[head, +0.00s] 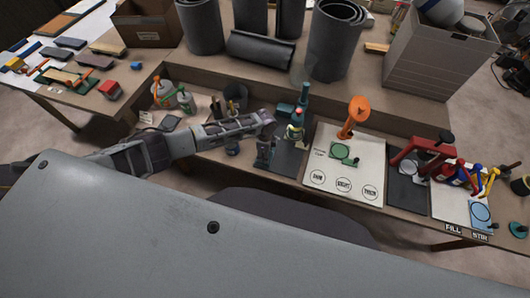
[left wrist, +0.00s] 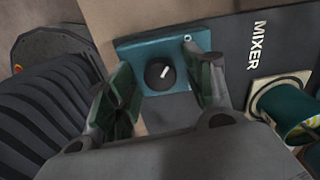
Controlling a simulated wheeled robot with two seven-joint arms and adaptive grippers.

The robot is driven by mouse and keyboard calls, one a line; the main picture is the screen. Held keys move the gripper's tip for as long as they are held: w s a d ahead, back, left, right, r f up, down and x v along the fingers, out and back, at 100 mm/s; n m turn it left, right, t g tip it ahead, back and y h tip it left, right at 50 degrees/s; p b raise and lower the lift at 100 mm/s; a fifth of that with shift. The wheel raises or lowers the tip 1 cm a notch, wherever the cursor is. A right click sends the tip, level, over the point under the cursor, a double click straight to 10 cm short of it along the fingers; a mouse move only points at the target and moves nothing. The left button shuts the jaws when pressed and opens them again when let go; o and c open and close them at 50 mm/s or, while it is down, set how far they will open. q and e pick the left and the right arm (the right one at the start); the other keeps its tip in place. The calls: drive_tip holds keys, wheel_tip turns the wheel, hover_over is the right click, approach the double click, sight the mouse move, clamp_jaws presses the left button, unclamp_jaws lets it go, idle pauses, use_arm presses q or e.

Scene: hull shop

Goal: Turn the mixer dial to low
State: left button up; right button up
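The mixer dial (left wrist: 157,76) is a round black knob with a short white mark pointing to the upper right in the left wrist view. It sits on a teal base (left wrist: 135,50) at the edge of a dark mat (left wrist: 240,45) lettered MIXER. My left gripper (left wrist: 163,70) is open, with one finger on each side of the dial; I see gaps between fingers and knob. In the head view the left gripper (head: 263,158) points down at the left of the dark mat (head: 290,160) and hides the dial. No low marking is readable. My right gripper is in neither view.
A teal mixer (head: 297,127) stands right beside the left gripper. A white board (head: 345,175) with an orange-armed tool (head: 355,115) lies further right, then a red clamp-like tool (head: 425,152). A dark cup (head: 235,95) stands behind the left arm.

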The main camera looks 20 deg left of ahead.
use_arm(q)
drive_tip(key=c, duration=1)
drive_tip(key=shift+o, duration=0.2)
